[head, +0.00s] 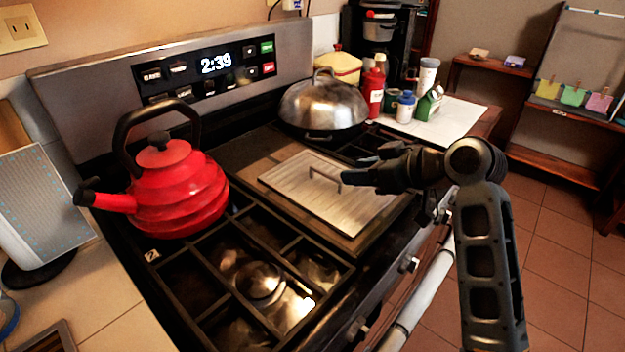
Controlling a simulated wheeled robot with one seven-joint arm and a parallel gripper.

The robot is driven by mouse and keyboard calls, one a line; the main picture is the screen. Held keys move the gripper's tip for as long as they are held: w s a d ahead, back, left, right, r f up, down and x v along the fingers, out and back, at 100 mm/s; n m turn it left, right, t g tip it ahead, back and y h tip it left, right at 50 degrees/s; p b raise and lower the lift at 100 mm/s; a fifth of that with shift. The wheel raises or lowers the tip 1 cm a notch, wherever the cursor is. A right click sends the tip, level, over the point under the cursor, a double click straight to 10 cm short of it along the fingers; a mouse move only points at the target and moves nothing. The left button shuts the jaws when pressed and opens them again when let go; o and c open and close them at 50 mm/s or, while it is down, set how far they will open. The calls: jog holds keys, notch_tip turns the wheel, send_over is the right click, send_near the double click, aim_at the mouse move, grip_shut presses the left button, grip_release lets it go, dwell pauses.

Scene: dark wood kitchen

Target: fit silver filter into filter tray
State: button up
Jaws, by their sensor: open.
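A flat silver ribbed panel with a raised bar handle, which looks like the silver filter (300,191), lies on the right part of the stove top. A brownish flat surface shows around its edges; I cannot tell whether this is the filter tray. My gripper (356,167) is open, with its fingers pointing left over the panel's right part, close to the right end of the handle. I cannot tell whether a finger touches the handle. No object shows between the fingers. The arm hides part of the area right of the panel.
A red kettle (177,190) stands on the left burners. A domed metal lid (323,104) sits behind the panel. A red bottle (371,93) and small containers stand on the counter beyond, near a black coffee maker (381,40). The front left grates are clear.

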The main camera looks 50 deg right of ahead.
aim_at(329, 174)
jog(key=x, duration=0.2)
jog(key=shift+w, duration=0.3)
jog(key=shift+f+p+x, duration=0.25)
jog(key=shift+p+x, duration=0.35)
jog(key=shift+x, duration=2)
jog(key=shift+s, duration=0.15)
grip_shut()
